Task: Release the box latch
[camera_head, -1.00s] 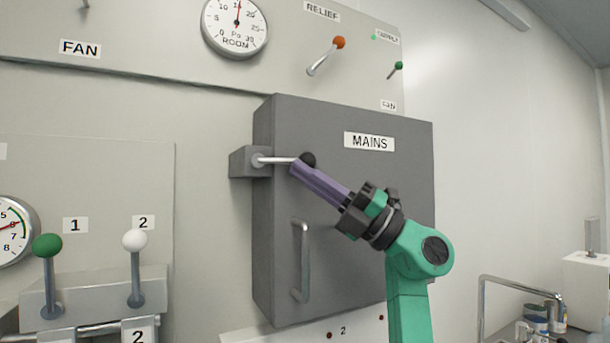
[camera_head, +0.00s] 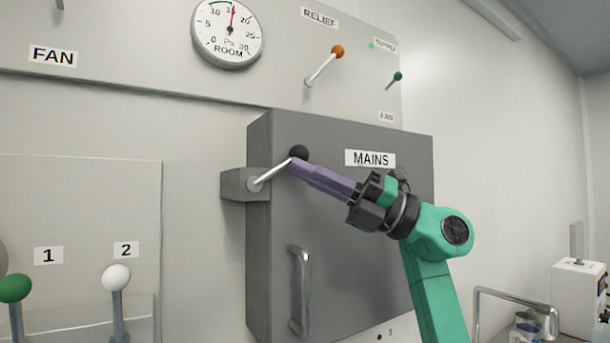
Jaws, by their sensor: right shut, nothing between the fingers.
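The grey MAINS box (camera_head: 390,225) is on the wall, its door closed. Its latch is a silver lever (camera_head: 271,173) with a black ball knob (camera_head: 299,152), coming from a grey block (camera_head: 236,184) on the box's left side. The lever slants up to the right. My right gripper (camera_head: 297,167) is shut, with its purple fingers' tips against or just below the knob; I cannot tell if they touch. The fingers hide part of the door front. My left gripper is not in view.
A vertical silver door handle (camera_head: 301,290) sits below the latch. Above are an orange-knobbed RELIEF lever (camera_head: 324,66), a small green-knobbed lever (camera_head: 394,79) and a ROOM gauge (camera_head: 228,32). Green (camera_head: 14,290) and white (camera_head: 116,278) knobbed levers stand at lower left. A metal rail (camera_head: 515,300) is at lower right.

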